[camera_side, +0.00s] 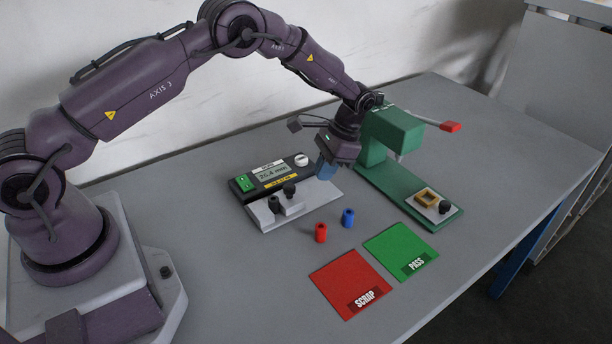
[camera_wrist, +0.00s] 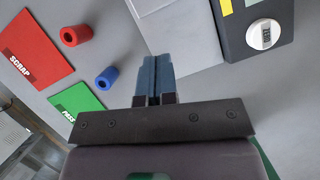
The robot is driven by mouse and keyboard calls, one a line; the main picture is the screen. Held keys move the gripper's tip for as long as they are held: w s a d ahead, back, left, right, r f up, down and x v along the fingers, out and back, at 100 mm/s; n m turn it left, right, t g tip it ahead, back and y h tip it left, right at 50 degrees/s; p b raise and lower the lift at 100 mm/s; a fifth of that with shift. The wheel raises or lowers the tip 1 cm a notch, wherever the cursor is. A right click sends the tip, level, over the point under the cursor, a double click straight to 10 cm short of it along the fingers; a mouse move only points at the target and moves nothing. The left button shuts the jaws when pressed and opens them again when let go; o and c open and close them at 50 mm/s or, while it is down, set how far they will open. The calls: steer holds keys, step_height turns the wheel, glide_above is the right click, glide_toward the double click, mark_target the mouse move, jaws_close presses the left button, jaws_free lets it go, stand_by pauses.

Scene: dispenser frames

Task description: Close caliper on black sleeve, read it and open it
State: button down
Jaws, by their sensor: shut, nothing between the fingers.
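The caliper (camera_side: 292,207) is a pale plate with raised blocks, in front of a black readout box (camera_side: 270,177) whose display seems to read about 26.4 mm. Two small black cylindrical pieces, a front one (camera_side: 274,204) and a rear one (camera_side: 290,189), stand on the caliper. I cannot tell which is the black sleeve and which a knob, nor whether the jaws touch a sleeve. My gripper (camera_side: 325,171) is shut and empty beside the readout box's right end. Its blue fingers also show together in the wrist view (camera_wrist: 153,78), where the caliper's pale plate (camera_wrist: 180,35) lies beyond them.
A red sleeve (camera_side: 320,233) and a blue sleeve (camera_side: 348,218) stand on the table. A red SCRAP mat (camera_side: 345,280) and a green PASS mat (camera_side: 400,245) lie in front. A green press (camera_side: 392,135) with a red-tipped lever (camera_side: 450,127) stands right of my gripper.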

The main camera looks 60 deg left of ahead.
mark_target(296, 196)
steer(key=s, duration=0.2)
steer(key=s+f, duration=0.1)
steer(key=shift+a, duration=0.4)
steer(key=shift+s+a, duration=0.2)
steer(key=shift+s, duration=0.45)
steer(key=shift+s, duration=0.1)
steer(key=shift+s+a+f, duration=0.1)
steer(key=shift+s, duration=0.4)
